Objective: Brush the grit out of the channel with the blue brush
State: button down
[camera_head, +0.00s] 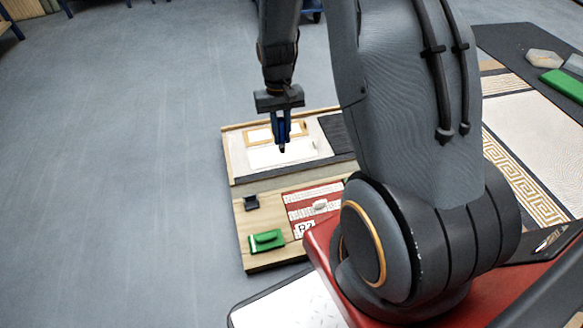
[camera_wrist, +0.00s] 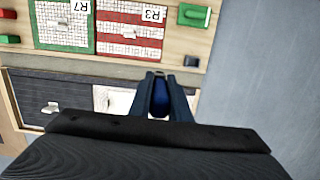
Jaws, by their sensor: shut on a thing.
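My gripper (camera_head: 282,140) points down over the far half of the wooden board (camera_head: 237,165), shut on a blue thing that looks like the blue brush (camera_wrist: 160,102). In the wrist view my gripper (camera_wrist: 160,76) has its dark fingers on either side of the blue body. The brush's lower end is small and dark in the head view, over or on a white panel (camera_head: 310,152); I cannot tell whether it touches. A tan-framed strip (camera_head: 259,135) on that panel may be the channel, partly hidden by my gripper. Grit is too small to make out.
The board's near half carries a green-handled block (camera_head: 266,240), a small black block (camera_head: 251,203) and a red-and-white panel marked R3 (camera_head: 300,213) with a pale piece on it. A green-and-white R7 panel (camera_wrist: 60,40) lies beside it. Bare floor (camera_head: 120,180) is clear at left.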

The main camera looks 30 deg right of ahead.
jog(key=w+d+f+b, duration=0.1)
jog(key=d+f+b, duration=0.1)
jog(key=f+b, duration=0.3)
jog(key=w+d+f+m+b, duration=0.1)
jog(key=f+b, duration=0.4)
jog(key=f, duration=0.7)
jog(key=w+d+f+m+b, duration=0.1)
jog(key=w+d+f+b, duration=0.1)
jog(key=f+b, duration=0.3)
jog(key=shift+d+f, duration=0.2)
jog(key=shift+f, duration=0.45)
jog(key=shift+d+f, duration=0.25)
jog(key=shift+f, duration=0.4)
jog(key=shift+d+f, duration=0.2)
jog(key=shift+f, duration=0.45)
jog(key=shift+f+b, duration=0.35)
jog(key=shift+f, duration=0.1)
jog(key=shift+p, duration=0.35)
